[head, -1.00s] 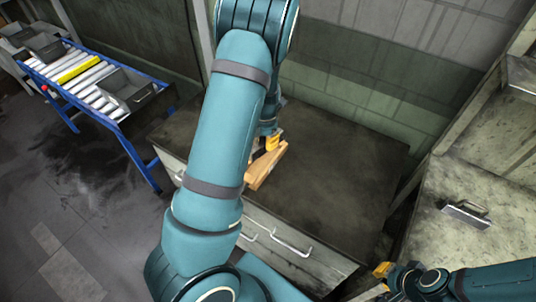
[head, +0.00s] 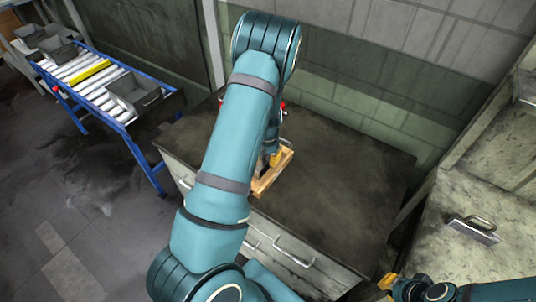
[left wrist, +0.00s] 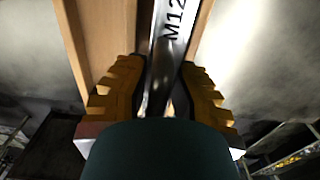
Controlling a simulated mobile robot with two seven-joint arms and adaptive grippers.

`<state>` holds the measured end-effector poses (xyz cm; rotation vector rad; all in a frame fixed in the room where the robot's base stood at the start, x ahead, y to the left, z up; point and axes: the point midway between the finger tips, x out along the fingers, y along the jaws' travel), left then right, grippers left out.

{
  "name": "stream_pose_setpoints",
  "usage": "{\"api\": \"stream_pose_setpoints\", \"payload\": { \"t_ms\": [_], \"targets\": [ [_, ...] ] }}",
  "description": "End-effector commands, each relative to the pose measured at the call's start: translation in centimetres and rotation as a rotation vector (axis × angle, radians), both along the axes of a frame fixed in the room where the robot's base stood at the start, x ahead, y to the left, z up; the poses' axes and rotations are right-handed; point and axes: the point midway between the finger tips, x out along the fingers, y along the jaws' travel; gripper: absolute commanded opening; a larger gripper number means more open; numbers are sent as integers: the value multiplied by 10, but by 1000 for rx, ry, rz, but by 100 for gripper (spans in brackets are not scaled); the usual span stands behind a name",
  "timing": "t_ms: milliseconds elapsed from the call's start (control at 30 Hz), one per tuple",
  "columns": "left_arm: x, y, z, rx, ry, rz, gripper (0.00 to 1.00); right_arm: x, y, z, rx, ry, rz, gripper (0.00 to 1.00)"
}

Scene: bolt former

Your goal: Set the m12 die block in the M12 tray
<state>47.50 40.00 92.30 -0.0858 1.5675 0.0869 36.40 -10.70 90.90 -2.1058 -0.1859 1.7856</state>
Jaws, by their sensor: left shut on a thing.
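A light wooden tray (head: 272,181) lies on the dark-topped cabinet, partly hidden by my left arm. My left gripper (head: 269,160) is at the tray. In the left wrist view its yellow fingers (left wrist: 160,95) are shut on a shiny metal part (left wrist: 158,75), which I take to be the die block's handle. A pale strip marked M12 (left wrist: 176,22) runs between wooden walls (left wrist: 108,40) just beyond. I cannot tell whether the strip belongs to block or tray, or whether the block touches the tray floor. My right gripper (head: 387,283) is at the lower right, its jaw opening unclear.
The cabinet top (head: 345,170) is clear right of the tray. A grey block with a handle (head: 473,229) lies on the right bench (head: 440,205). A blue-framed roller conveyor (head: 98,90) with grey bins (head: 135,95) stands at left. A tiled wall closes the back.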

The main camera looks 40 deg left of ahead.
Motion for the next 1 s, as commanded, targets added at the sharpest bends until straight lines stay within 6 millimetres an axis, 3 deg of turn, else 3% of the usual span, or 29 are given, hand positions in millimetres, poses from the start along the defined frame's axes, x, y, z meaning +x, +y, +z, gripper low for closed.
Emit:
{"api": "stream_pose_setpoints", "payload": {
  "t_ms": [200, 633, 667, 700, 1000],
  "targets": [
    [0, 1, -25, 1, -1, 1, 0, 0, 0, -2, 0, 0, 0, 0],
    [1, 0, -30, 1, -3, -1, 0, 0, 0, -4, -1, 0, 0, 0],
    [0, 0, -31, 0, 0, -1, 33, 0, 0, -4, -1, 0, 0, 0],
    [0, 0, -31, 0, 0, -1, 45, 0, 0, -4, -1, 0, 0, 0],
    [0, 0, -30, 0, 0, -1, 45, 0, 0, -4, -1, 0, 0, 0]
  ]
}}
